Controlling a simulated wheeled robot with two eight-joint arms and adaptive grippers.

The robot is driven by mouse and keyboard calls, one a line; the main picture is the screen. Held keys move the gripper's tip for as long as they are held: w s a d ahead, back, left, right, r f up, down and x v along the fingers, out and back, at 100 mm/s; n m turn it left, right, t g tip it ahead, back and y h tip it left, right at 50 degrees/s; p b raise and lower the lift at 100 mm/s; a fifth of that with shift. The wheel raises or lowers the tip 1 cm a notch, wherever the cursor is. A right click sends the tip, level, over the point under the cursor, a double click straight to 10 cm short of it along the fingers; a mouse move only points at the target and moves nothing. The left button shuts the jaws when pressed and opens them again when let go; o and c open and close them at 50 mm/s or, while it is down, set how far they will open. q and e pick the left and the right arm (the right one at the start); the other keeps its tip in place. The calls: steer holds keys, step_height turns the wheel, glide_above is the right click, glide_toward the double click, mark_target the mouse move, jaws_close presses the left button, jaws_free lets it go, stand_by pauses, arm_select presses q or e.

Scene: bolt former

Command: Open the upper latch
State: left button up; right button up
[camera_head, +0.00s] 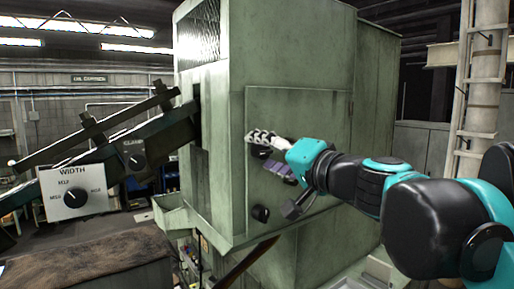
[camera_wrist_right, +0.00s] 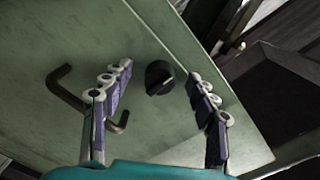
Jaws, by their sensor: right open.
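The green machine cabinet (camera_head: 250,60) has a door panel (camera_head: 315,115) on its front. A round black knob, the upper latch (camera_head: 260,152), sits near the panel's left edge, partly covered by my right gripper. A second, lower black latch knob (camera_head: 260,213) is below it. My right gripper (camera_head: 269,154) is open at the upper latch. In the right wrist view a black latch knob (camera_wrist_right: 158,77) lies between and beyond the spread fingers of the right gripper (camera_wrist_right: 160,88), with space on both sides. I cannot tell how far off it is. My left gripper is out of view.
A dark bent handle (camera_wrist_right: 70,88) stands out from the panel beside the left finger in the wrist view. A grey control box (camera_head: 75,192) with a WIDTH dial and a sloping rail (camera_head: 95,130) are at left. A yellowish column (camera_head: 485,90) stands at right.

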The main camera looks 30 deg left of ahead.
steer(key=shift+a+f+n+b, duration=0.15)
steer(key=shift+n+b, duration=0.2)
steer(key=shift+n, duration=1.55)
steer(key=shift+s+d+n+b, duration=0.1)
steer(key=shift+d+n+b, duration=0.35)
steer(key=shift+n, duration=0.45)
steer(key=shift+d+r+n+p, duration=0.15)
steer(key=shift+r+n+p, duration=0.15)
steer(key=shift+n+p, duration=0.3)
steer(key=shift+n, duration=0.7)
steer(key=shift+a+f+n+p, duration=0.1)
steer(key=shift+a+n+p, duration=0.2)
steer(key=shift+n, duration=0.9)
steer(key=shift+d, duration=0.1)
steer(key=shift+d, duration=0.1)
